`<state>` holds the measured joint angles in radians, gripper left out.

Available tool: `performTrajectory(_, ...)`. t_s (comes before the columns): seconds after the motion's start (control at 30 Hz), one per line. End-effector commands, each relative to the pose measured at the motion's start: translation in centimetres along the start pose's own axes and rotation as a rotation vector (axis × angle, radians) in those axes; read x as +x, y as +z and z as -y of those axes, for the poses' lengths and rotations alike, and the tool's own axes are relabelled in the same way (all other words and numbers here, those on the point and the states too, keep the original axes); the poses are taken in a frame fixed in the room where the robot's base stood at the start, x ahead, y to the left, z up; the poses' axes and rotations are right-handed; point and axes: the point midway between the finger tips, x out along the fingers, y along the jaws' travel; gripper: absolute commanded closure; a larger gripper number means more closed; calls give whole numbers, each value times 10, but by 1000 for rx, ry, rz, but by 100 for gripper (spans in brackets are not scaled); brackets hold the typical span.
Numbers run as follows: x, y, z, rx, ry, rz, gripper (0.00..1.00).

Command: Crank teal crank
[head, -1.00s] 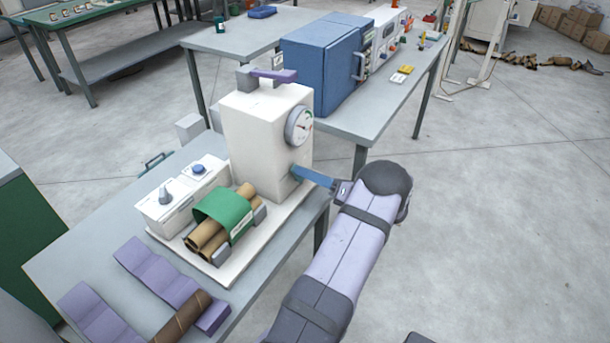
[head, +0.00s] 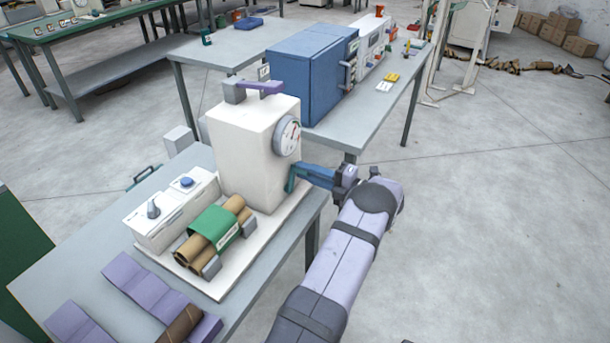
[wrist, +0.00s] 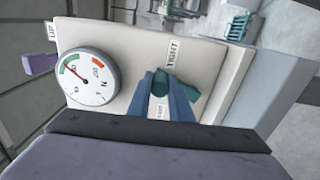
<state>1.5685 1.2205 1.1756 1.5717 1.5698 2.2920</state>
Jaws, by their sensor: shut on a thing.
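The teal crank (head: 292,180) is on the right side of the white winder housing (head: 250,150), below the dial. It also shows in the wrist view (wrist: 182,88), with a round end and an arm slanting down to the right. My gripper (head: 304,173), with blue fingers, is shut on the crank. In the wrist view my gripper (wrist: 160,84) has its fingertips around the crank's round end and hides part of it. The round gauge (head: 287,136) also shows in the wrist view (wrist: 85,76); its needle points to the upper left there, near the coloured band.
A green-wrapped bundle of brown tubes (head: 214,228) lies on the winder's base. A control box (head: 165,208) stands beside it. Lilac V-shaped holders (head: 135,280) carry another brown tube. A blue cabinet (head: 310,70) stands on the table behind.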

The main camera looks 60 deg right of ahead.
Motion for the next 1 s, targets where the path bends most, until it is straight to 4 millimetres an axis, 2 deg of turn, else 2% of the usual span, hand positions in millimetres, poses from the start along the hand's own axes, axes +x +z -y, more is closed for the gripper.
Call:
performTrajectory(0.23, 0, 5, 2, 60, 1, 3, 100)
performTrajectory(0.67, -1, 5, 2, 67, 1, 4, 100)
performTrajectory(0.7, -1, 5, 2, 67, 1, 4, 72)
performTrajectory(0.73, -1, 5, 2, 67, 1, 4, 65)
performTrajectory(1.0, 0, 5, 2, 67, 0, 2, 62)
